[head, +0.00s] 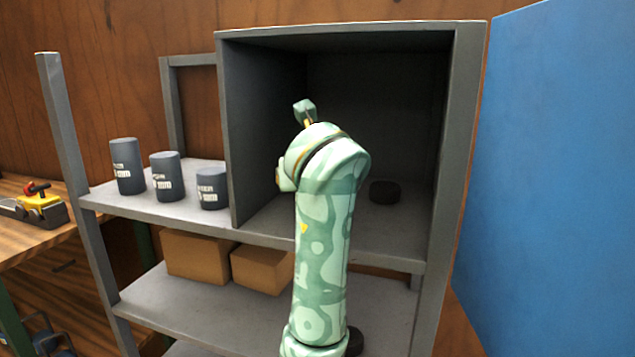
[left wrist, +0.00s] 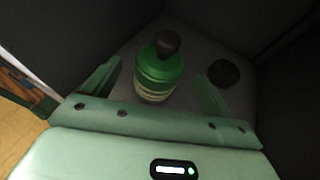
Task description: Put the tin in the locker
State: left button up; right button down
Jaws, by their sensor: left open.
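The locker (head: 262,120) is a grey, open-fronted box with a dark inside. Its blue door (head: 555,170) stands open at the right. My left arm reaches into it, and my left gripper (head: 304,112) is mostly hidden behind its own wrist in the head view. In the left wrist view a green, bottle-shaped tin (left wrist: 158,78) with a dark cap appears to stand on the locker floor. The left gripper (left wrist: 160,85) is open, with one finger on each side of the tin and gaps visible. The tin is hidden by my arm in the head view. My right gripper is not in view.
A dark round puck (head: 384,191) lies on the locker floor right of the arm and shows in the wrist view (left wrist: 223,72). Several dark canisters (head: 168,177) stand on the shelf left of the locker. Cardboard boxes (head: 198,255) sit on the shelf below.

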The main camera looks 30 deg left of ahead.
pick_arm(q)
jog(key=v, duration=0.5)
jog(key=shift+s+d+b, duration=0.15)
jog(key=shift+s+b, duration=0.05)
jog(key=shift+b, duration=0.2)
